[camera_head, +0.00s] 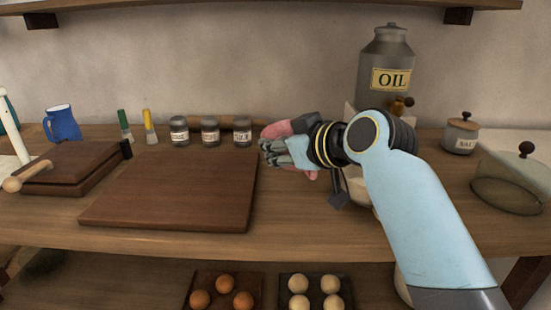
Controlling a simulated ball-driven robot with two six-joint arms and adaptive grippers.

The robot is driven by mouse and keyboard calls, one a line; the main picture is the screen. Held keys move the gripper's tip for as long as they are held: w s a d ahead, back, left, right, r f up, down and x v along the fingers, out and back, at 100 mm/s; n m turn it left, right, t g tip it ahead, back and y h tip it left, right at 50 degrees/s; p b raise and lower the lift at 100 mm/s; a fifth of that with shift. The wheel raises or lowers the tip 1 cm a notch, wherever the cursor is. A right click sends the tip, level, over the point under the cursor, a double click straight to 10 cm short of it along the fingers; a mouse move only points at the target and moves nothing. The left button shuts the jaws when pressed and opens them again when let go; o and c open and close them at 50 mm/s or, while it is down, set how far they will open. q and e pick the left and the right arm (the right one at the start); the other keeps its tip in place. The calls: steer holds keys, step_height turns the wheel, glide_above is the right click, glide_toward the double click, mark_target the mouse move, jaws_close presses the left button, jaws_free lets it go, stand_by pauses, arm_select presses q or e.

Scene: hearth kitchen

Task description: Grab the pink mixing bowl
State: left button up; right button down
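My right arm comes in from the right, and my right gripper (272,149) is over the shelf, just right of the dark cutting board. A pink thing that looks like the pink mixing bowl (278,130) shows above the fingers, with a little more pink below them. My gripper covers most of it, so its shape and tilt are unclear. The fingers overlap it in the picture; whether they grip it is hidden. My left gripper is not in view.
The large cutting board (170,195) lies bare to the left. Several spice jars (210,131) stand behind it. An oil can (386,65), a salt pot (461,135) and a lidded glass dish (512,182) are to the right. Egg trays (316,281) sit below.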

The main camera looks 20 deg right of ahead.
steer(key=shift+r, duration=1.15)
steer(key=shift+r, duration=0.1)
stand_by(2.0)
